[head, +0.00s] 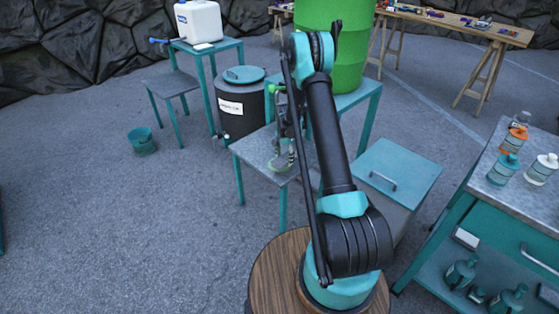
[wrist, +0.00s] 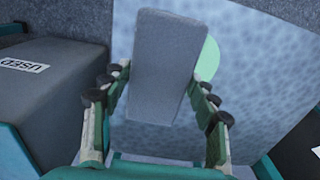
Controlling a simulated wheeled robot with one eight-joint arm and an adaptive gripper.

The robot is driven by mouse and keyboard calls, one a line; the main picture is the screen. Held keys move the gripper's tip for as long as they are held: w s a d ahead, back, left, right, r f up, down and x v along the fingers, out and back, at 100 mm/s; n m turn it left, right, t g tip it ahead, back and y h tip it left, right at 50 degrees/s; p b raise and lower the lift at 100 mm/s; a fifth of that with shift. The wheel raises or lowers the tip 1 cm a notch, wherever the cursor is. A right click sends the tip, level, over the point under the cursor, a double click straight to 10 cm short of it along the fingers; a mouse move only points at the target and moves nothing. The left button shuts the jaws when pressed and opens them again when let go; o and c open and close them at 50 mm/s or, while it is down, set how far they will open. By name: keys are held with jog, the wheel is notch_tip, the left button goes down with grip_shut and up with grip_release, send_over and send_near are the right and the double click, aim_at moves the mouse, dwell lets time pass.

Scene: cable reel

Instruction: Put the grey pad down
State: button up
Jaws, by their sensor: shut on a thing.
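The grey pad (wrist: 168,62) is a long flat block in the wrist view. It sits between the two fingers of my gripper (wrist: 160,88), which is shut on it. Behind it is a mottled grey metal tabletop (wrist: 262,85), with a pale green disc (wrist: 208,62) partly hidden by the pad. I cannot tell whether the pad touches the tabletop. In the head view, my gripper (head: 282,155) is over the low metal-topped table (head: 252,152), partly hidden by my arm. The pad cannot be made out clearly there.
A dark drum (head: 242,105) stands left of the low table; a dark container labelled USED (wrist: 50,85) fills the wrist view's left. A large green barrel (head: 350,45) stands behind. A teal-lidded bin (head: 400,168) and a bottle bench (head: 490,200) are at right. The left floor is mostly open.

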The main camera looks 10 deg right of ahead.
aim_at(280, 159)
jog(key=shift+w+a, duration=0.9)
jog(key=shift+w, duration=0.25)
jog(key=shift+w+a+f, duration=0.1)
jog(key=shift+f, duration=0.8)
jog(key=shift+w+a+f, duration=0.1)
jog(key=shift+f, duration=0.75)
jog(key=o, duration=1.2)
jog(key=shift+f, duration=0.1)
jog(key=shift+c, duration=0.2)
jog(key=shift+d, duration=0.1)
